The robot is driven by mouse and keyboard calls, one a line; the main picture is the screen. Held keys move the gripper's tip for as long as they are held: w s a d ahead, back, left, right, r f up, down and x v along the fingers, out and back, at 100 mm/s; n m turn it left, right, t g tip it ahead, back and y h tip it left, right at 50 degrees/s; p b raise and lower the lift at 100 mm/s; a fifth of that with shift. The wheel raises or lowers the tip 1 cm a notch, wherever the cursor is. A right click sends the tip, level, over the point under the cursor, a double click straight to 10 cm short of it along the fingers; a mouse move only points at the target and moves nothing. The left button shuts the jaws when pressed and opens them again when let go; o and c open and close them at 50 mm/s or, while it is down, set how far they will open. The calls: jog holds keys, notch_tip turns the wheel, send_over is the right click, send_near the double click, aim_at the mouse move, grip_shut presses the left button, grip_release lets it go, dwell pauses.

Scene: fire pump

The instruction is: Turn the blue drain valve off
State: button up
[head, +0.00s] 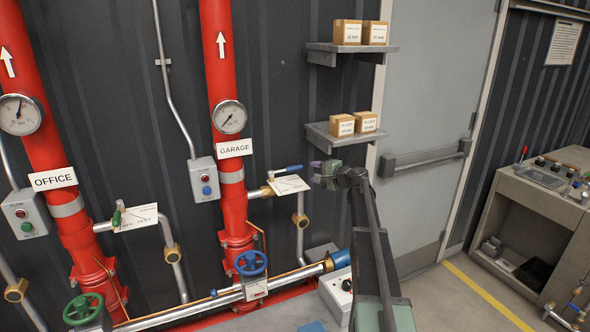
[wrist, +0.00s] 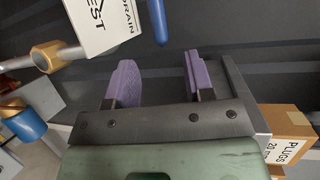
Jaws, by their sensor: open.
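The blue drain valve lever (head: 288,169) sits on the brass side outlet of the GARAGE riser, lying nearly level and pointing right, over a white label plate (head: 288,185). In the wrist view the blue lever (wrist: 157,20) shows at the top, beside the plate (wrist: 105,22) reading "TEST" and "DRAIN". My gripper (head: 318,175) is just right of the lever's free end. In the wrist view my gripper (wrist: 160,75) has its purple fingers apart, with nothing between them. The lever tip is ahead of the gap, apart from both fingers.
A blue handwheel (head: 251,263) is lower on the GARAGE riser. A green lever (head: 118,214) stands on the OFFICE side. Shelves with small boxes (head: 342,125) are above my gripper; a plugs box (wrist: 288,135) shows in the wrist view. A grey door (head: 430,110) is at right.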

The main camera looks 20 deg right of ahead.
aim_at(297, 168)
jog(key=b+x, duration=0.2)
jog(key=x, duration=0.9)
jog(key=shift+f, duration=0.1)
grip_shut()
